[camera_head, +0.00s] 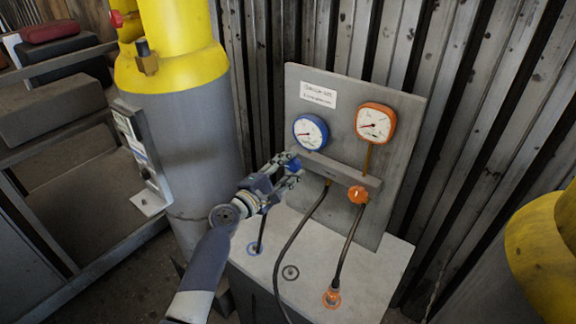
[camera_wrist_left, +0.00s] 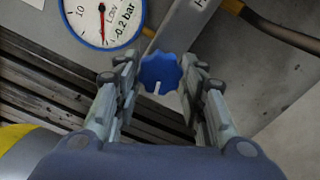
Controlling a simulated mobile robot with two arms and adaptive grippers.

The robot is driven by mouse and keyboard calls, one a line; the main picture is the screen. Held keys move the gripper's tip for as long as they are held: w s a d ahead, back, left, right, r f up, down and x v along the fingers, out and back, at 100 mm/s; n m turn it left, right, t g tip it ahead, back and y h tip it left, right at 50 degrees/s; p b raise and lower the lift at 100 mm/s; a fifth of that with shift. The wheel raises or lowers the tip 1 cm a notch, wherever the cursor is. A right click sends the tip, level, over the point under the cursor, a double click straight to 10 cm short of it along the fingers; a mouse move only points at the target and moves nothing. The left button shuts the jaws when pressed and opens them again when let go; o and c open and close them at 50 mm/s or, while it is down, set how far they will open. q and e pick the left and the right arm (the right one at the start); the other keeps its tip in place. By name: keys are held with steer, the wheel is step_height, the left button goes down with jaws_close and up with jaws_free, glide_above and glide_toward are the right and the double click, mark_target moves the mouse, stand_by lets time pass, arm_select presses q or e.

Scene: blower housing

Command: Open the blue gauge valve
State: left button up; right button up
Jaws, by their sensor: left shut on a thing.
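The blue gauge valve is a lobed blue knob (camera_wrist_left: 160,72) with a white mark, seen between my fingers in the left wrist view. My left gripper (camera_wrist_left: 160,80) is shut on it, with a finger on each side. In the head view my left gripper (camera_head: 290,165) reaches the left end of the grey manifold bar, below the blue gauge (camera_head: 310,131), and hides most of the knob. The blue gauge (camera_wrist_left: 103,18) also shows in the left wrist view, its red needle near the "-0.2 bar" print. My right gripper is not in view.
An orange gauge (camera_head: 375,123) and orange valve knob (camera_head: 358,194) sit to the right on the same grey panel (camera_head: 400,170). Dark hoses hang to the grey cabinet top (camera_head: 310,262). A yellow and grey cylinder (camera_head: 190,130) stands close on the left. Another yellow shape (camera_head: 545,255) stands at right.

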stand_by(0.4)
arm_select(q)
steer(key=o, duration=1.1)
steer(key=shift+c, duration=0.2)
steer(key=v, duration=1.2)
steer(key=shift+f, duration=0.1)
